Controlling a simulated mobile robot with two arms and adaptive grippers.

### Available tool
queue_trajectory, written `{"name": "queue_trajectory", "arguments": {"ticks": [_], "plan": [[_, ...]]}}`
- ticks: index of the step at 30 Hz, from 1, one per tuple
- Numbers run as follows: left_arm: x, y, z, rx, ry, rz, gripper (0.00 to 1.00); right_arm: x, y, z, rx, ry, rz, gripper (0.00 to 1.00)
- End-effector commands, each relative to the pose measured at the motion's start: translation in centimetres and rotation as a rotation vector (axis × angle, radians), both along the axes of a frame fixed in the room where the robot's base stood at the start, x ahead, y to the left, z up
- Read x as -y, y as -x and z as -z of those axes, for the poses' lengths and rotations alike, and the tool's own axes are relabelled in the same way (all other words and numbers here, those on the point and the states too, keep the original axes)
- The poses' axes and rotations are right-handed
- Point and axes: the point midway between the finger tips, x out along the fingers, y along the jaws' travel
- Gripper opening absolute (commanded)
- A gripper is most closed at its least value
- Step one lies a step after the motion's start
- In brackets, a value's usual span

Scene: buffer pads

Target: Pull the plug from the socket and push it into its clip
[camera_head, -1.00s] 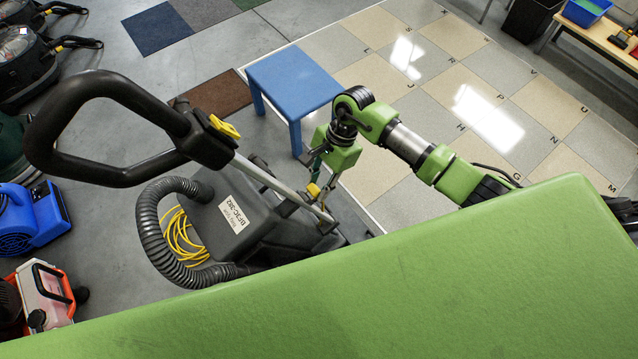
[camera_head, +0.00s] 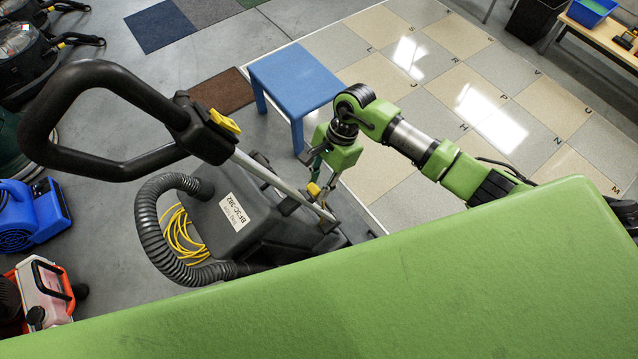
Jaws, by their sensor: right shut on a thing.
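The floor machine has a dark body (camera_head: 262,222), a coiled yellow cord (camera_head: 178,240) and a grey handle shaft (camera_head: 262,172). My right gripper (camera_head: 322,194) points down beside the lower end of the shaft. It is shut on a small yellow piece, which I take to be the plug (camera_head: 314,189). The fingers partly cover it, and it is too small to tell whether it sits in a socket or clip. I cannot make out the socket or the clip. My left gripper is not in view.
The machine's black loop handle (camera_head: 85,85) and ribbed hose (camera_head: 152,235) stand left of my gripper. A blue table (camera_head: 292,80) is behind it. A blue blower (camera_head: 32,215) and a red-and-white container (camera_head: 45,295) are at the left. Tiled floor lies open behind my right arm.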

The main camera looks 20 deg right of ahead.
Motion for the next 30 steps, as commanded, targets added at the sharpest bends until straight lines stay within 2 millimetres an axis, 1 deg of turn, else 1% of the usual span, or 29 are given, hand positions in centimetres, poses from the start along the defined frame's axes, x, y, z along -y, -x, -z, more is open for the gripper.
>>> {"name": "queue_trajectory", "arguments": {"ticks": [22,23,24,25,30], "plan": [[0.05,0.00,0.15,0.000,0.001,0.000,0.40,-0.45,0.14,0.10,0.001,-0.001,-0.001,0.00],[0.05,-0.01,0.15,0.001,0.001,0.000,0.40,-0.46,0.14,0.11,0.001,-0.001,-0.001,0.27],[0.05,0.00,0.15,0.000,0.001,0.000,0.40,-0.46,0.14,0.11,0.000,-0.001,-0.001,0.37],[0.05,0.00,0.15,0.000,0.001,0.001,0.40,-0.45,0.15,0.11,0.000,-0.001,-0.001,0.44],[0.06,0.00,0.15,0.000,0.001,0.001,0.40,-0.43,0.15,0.12,0.000,-0.001,-0.001,0.44]]}}
